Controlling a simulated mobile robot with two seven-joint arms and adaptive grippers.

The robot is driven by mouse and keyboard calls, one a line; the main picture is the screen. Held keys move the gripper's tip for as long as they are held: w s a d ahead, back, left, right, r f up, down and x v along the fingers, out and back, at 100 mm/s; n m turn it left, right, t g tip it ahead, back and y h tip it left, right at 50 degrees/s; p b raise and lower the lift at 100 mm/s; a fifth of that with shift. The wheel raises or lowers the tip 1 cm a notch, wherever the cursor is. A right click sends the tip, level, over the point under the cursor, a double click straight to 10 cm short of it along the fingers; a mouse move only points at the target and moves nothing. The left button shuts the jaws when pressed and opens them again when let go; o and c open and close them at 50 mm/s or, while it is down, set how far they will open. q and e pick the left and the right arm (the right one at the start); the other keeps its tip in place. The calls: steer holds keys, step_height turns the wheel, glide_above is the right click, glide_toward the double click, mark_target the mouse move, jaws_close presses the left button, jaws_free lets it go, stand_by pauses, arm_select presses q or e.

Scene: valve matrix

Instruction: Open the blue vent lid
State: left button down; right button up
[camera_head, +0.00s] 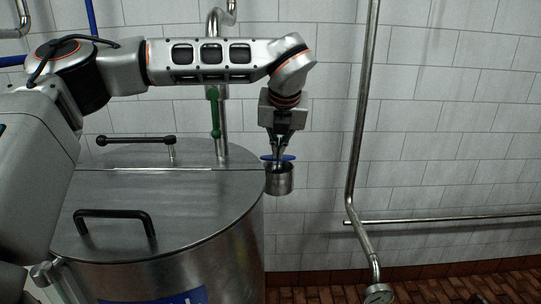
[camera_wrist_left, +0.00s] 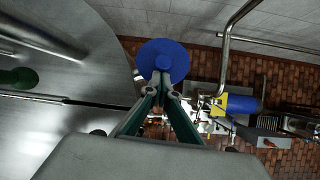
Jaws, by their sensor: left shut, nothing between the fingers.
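The blue vent lid (camera_head: 290,158) is at the top of a small metal cup-shaped vent (camera_head: 279,181) beside the tank's right edge. In the head view it shows as a thin blue edge at the cup's top, partly behind my fingers. I cannot tell whether it sits fully down on the rim. In the left wrist view the lid (camera_wrist_left: 163,55) is a round blue disc with a knob in its middle. My left gripper (camera_head: 277,153) points down at the lid, fingers shut and empty. Its fingertips (camera_wrist_left: 163,90) overlap the lid's near edge; contact is unclear. My right gripper is not in view.
The steel tank (camera_head: 190,200) has a flat top with a black handle (camera_head: 115,215) and a black bar lever (camera_head: 135,140). A green valve handle (camera_head: 214,112) is on a pipe behind. A vertical pipe (camera_head: 359,130) with a gauge (camera_head: 379,293) stands right; between is free room.

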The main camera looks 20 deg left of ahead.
arm_select(q)
steer(key=w+r, duration=0.1)
steer(key=w+a+r, duration=0.1)
steer(key=r, duration=0.1)
steer(key=shift+w+a+p, duration=0.15)
steer(key=shift+w+p, duration=0.1)
steer(key=shift+p, duration=0.05)
steer(key=w+a+r+g+p, duration=0.1)
steer(key=w+a+r+p, duration=0.1)
steer(key=w, duration=0.5)
steer(key=shift+w+a+p, duration=0.2)
steer(key=shift+a+p, duration=0.5)
steer(key=shift+p, duration=0.05)
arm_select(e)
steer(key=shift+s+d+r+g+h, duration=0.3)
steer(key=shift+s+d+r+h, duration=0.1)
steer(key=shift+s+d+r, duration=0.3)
arm_select(q)
steer(key=shift+w+h, duration=0.1)
steer(key=shift+h, duration=0.2)
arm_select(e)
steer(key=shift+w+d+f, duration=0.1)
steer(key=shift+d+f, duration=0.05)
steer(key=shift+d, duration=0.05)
